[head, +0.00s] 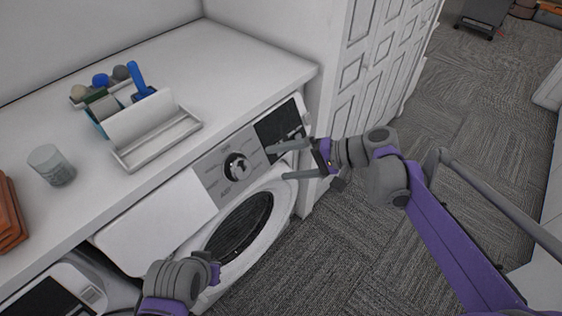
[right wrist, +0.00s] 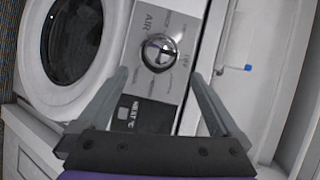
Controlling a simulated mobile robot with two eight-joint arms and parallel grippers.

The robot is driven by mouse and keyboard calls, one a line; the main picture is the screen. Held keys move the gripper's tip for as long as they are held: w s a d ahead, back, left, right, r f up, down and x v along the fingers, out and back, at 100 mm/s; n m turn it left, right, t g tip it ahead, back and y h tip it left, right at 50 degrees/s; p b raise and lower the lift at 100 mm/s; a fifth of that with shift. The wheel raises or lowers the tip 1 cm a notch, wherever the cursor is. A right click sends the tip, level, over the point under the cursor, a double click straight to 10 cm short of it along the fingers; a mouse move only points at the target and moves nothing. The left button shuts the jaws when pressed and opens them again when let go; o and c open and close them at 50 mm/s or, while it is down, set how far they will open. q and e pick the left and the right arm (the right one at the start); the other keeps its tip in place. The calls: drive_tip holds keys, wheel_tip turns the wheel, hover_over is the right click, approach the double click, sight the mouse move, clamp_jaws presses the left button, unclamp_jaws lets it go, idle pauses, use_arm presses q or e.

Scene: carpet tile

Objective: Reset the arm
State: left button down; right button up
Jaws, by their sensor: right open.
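My right gripper (head: 283,161) is open and empty in front of the washing machine's control panel (head: 223,171). In the right wrist view its two fingers (right wrist: 158,95) are spread, with the round knob (right wrist: 159,52) beyond and between them. The knob also shows in the head view (head: 237,167), left of the fingertips. I cannot tell whether a finger touches the panel. My left arm (head: 178,283) shows at the bottom of the head view. Its fingers are not visible.
The washing machine door (head: 240,226) is closed below the panel. On the white counter (head: 225,60) stand a caddy (head: 150,120) with several items, a glass (head: 50,165) and a brown object (head: 10,215). White cabinets (head: 385,50) stand behind my right arm. Carpet (head: 480,120) is clear at right.

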idle(0.3)
drive_tip(key=s+d+f+n+t+h+p, duration=0.1)
drive_tip(key=s+d+h+p, duration=0.3)
drive_tip(key=s+d, duration=0.5)
drive_tip(key=s+d+f+n+t+h+p, duration=0.1)
drive_tip(key=s+d+f+t+h+p, duration=0.1)
drive_tip(key=s+d+h, duration=0.6)
drive_tip(key=s+d+f+p, duration=0.1)
drive_tip(key=s+d+p, duration=0.1)
drive_tip(key=shift+s+d+f+t+h, duration=0.25)
drive_tip(key=shift+d+t+h, duration=0.05)
drive_tip(key=shift+d, duration=0.1)
